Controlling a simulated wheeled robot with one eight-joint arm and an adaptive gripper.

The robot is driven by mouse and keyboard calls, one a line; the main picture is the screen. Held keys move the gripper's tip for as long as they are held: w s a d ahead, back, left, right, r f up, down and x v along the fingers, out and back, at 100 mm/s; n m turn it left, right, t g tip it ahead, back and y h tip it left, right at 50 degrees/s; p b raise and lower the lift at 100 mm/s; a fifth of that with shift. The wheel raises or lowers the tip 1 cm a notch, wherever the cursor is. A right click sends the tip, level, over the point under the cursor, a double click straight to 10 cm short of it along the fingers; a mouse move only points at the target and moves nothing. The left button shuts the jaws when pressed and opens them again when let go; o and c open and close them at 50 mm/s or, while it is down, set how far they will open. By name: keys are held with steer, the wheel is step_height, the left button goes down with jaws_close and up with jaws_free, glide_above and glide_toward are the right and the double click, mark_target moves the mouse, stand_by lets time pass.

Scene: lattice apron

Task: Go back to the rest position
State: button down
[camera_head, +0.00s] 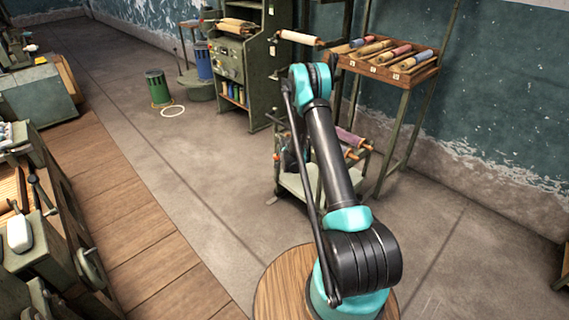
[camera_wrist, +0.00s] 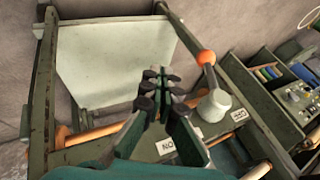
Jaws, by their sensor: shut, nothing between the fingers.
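My gripper (camera_wrist: 160,88) shows in the wrist view with its dark fingertips close together. It is shut and empty. It points toward a green frame (camera_wrist: 40,105) with a pale tray or shelf (camera_wrist: 112,62), and I cannot tell how far off that is. In the head view my arm rises from a round wooden-topped base and bends over at a teal joint. My gripper cannot be made out clearly there.
A low cart (camera_head: 300,182) with rollers stands just behind my arm. A wooden rack (camera_head: 398,66) of coloured rollers and a green cabinet (camera_head: 240,75) stand along the wall. A green bin (camera_head: 158,88) is farther back. Workbenches (camera_head: 50,250) line the left; floor between is clear.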

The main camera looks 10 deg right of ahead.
steer(key=s+d+r+n+g, duration=0.15)
steer(key=s+r+n, duration=0.45)
steer(key=s+r, duration=1.65)
steer(key=s+r+n, duration=0.2)
steer(key=s+n, duration=0.1)
steer(key=s, duration=1)
steer(key=s+r+n+g, duration=0.1)
steer(key=s+r+n, duration=0.2)
steer(key=s, duration=1.1)
steer(key=shift+s+d+y, duration=0.3)
steer(key=shift+d+y, duration=0.05)
steer(key=shift+y, duration=0.05)
